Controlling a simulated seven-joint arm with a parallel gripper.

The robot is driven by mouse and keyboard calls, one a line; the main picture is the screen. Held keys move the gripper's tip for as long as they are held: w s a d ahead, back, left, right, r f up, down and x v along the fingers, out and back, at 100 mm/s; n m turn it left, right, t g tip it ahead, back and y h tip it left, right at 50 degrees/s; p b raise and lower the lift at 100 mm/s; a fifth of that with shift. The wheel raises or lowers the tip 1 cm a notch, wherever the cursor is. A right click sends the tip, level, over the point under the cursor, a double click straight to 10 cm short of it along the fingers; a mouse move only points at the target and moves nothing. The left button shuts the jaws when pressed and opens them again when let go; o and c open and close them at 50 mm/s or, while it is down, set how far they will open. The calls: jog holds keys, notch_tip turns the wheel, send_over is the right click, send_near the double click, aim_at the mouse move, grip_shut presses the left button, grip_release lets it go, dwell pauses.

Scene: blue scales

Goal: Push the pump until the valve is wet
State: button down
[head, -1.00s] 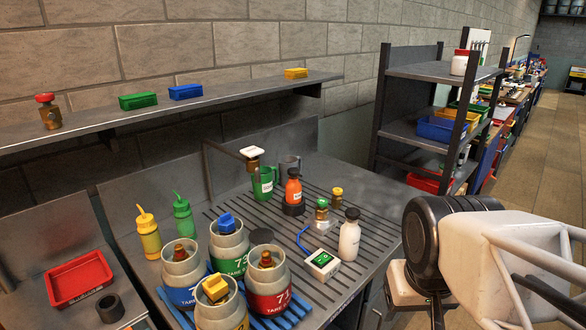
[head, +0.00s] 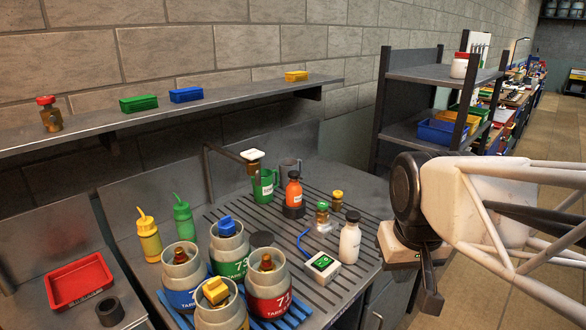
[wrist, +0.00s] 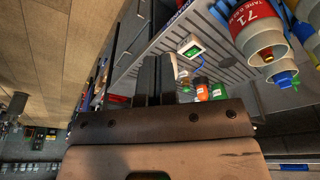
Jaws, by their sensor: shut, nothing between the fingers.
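A brass valve with a green top (head: 322,211) stands on the slatted bench top (head: 345,200). A white bottle with a dark cap (head: 350,238) stands upright in front of it to the right. An orange bottle with a dark top (head: 293,192) sits in a dark holder behind the valve. I cannot tell for sure which bottle is the pump. My gripper (head: 430,300) is shut and empty, right of the bench's edge and apart from the bottles. Its fingers also show in the wrist view (wrist: 157,62), close together. I cannot tell whether the valve is wet.
A white meter (head: 321,265) with a blue cable lies by the white bottle. Several grey cylinders (head: 270,285) crowd the front left. A green mug (head: 264,187) and a white-topped bent pipe (head: 252,155) stand behind. A dark shelf rack (head: 425,73) rises at back right.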

jog(key=w+a+r+n, duration=0.1)
jog(key=w+r, duration=0.2)
jog(key=w, duration=0.5)
jog(key=w+a+r+n, duration=0.15)
jog(key=w+r, duration=0.25)
jog(key=w, duration=0.4)
jog(key=n+g, duration=0.2)
jog(key=n, duration=0.4)
send_over(294, 173)
jog(key=shift+w+f, duration=0.1)
jog(key=shift+f, duration=1.85)
jog(key=shift+f, duration=0.1)
notch_tip(294, 173, down, 14)
jog(key=shift+r, duration=0.1)
